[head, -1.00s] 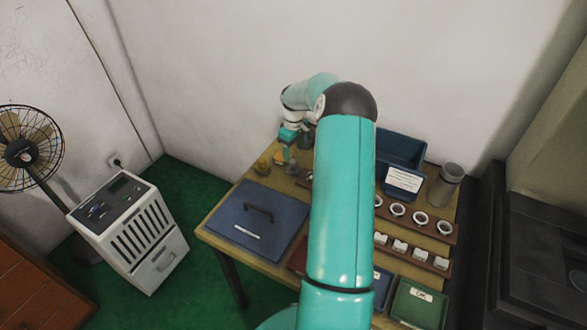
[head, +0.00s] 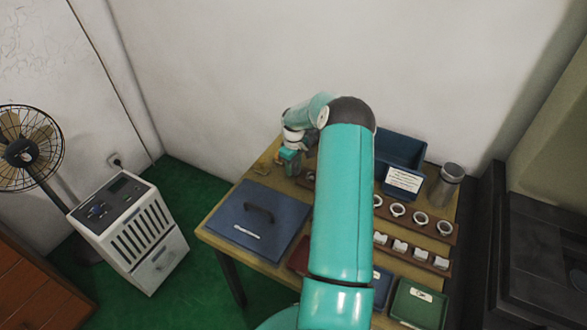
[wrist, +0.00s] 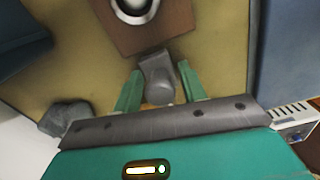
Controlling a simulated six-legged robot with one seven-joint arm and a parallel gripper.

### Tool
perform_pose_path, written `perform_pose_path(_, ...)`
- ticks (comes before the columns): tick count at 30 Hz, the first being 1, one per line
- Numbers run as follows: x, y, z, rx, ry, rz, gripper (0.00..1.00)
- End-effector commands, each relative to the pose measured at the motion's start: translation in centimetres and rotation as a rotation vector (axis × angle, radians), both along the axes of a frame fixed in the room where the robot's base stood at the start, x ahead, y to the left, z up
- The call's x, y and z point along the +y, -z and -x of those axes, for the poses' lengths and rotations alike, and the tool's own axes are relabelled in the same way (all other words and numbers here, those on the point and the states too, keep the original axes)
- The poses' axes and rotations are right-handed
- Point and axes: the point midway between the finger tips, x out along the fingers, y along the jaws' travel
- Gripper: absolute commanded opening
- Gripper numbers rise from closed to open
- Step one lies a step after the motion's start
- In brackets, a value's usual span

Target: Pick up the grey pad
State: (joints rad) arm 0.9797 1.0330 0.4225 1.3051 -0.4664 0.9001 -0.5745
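A grey piece that looks like the grey pad (wrist: 157,68) lies between my two green fingertips in the wrist view, with a rounded grey end nearer the palm. My gripper (wrist: 160,76) is open around it, with a narrow gap at the right finger; contact on the left is hard to tell. In the head view my gripper (head: 290,160) is low over the back left of the table, and the pad is hidden behind it.
A brown board with a ring (wrist: 133,8) lies just beyond the fingertips. Another grey object (wrist: 66,118) stands to the left. The blue lidded panel (head: 255,220), blue bin (head: 402,150) and grey cup (head: 447,183) share the table (head: 222,238).

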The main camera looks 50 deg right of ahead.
Motion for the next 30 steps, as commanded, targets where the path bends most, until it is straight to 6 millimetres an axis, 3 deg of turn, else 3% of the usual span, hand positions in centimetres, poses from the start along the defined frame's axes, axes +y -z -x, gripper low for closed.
perform_pose_path(1,0.0,0.0,0.0,0.000,0.000,0.000,0.31)
perform_pose_path(4,0.0,0.0,0.0,0.000,0.000,0.000,0.12)
perform_pose_path(5,0.0,0.0,0.0,0.000,0.000,0.000,0.09)
perform_pose_path(19,0.0,-0.9,-0.1,-0.001,0.000,0.002,0.09)
perform_pose_path(25,0.1,-3.6,0.1,-0.001,0.000,0.003,0.09)
perform_pose_path(30,1.9,-6.5,1.7,0.000,-0.001,0.003,0.09)
